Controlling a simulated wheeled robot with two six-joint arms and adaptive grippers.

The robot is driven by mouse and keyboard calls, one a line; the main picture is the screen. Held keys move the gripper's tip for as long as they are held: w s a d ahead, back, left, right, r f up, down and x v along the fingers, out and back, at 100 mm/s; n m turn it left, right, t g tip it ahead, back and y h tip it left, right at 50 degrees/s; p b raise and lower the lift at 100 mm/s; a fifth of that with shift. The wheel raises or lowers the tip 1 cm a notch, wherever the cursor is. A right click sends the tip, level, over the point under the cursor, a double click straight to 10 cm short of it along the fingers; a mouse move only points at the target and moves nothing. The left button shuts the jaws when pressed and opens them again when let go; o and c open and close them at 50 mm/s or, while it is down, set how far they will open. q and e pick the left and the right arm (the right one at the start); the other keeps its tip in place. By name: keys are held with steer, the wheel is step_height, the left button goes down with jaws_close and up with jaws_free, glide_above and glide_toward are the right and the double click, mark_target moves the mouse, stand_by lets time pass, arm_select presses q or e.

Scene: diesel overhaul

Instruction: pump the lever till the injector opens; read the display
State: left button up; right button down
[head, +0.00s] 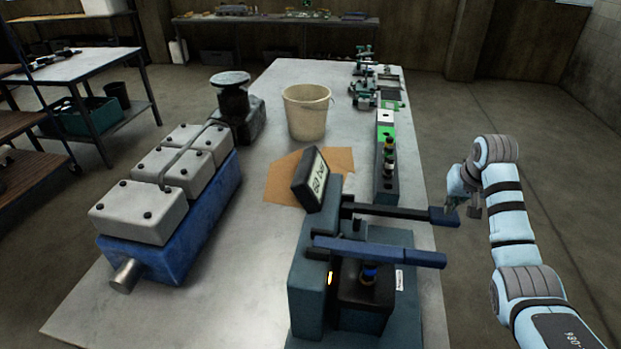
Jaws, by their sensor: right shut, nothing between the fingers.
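The tester (303,285) is a blue-grey stand at the front of the bench. Its tilted dark display (317,182) seems to read "60 bar". A black lever (390,211) with a blue grip end (445,217) reaches right from the tester. A blue bar (380,251) reaches right in front of it. An injector (369,275) with a blue and dark top seems to sit in the tester's black block, partly hidden by the bar. My right gripper (462,211) is shut and empty, just beside the black lever's grip end; contact cannot be told. My left gripper is out of view.
A blue engine block (190,222) with several grey covers lies left on the bench (245,262). A beige bucket (307,112), a brown sheet (283,178) and a rack with injectors (386,186) stand behind the tester. Free floor lies right of the bench.

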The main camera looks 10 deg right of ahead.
mark_target(445, 218)
steer(key=shift+r, duration=0.15)
steer(key=shift+a+f+b, duration=0.15)
steer(key=shift+f+b, duration=0.35)
steer(key=shift+f, duration=1.55)
steer(key=shift+a+f+b, duration=0.15)
steer(key=shift+f+b, duration=0.3)
steer(key=shift+f, duration=1.6)
step_height(445, 218, up, 3)
steer(key=shift+d+f+p, duration=0.1)
steer(key=shift+d+p, duration=0.05)
steer(key=shift+p, duration=0.95)
steer(key=shift+d+r, duration=0.15)
steer(key=shift+r, duration=1.2)
steer(key=shift+d+r, duration=0.15)
steer(key=shift+r, duration=1.15)
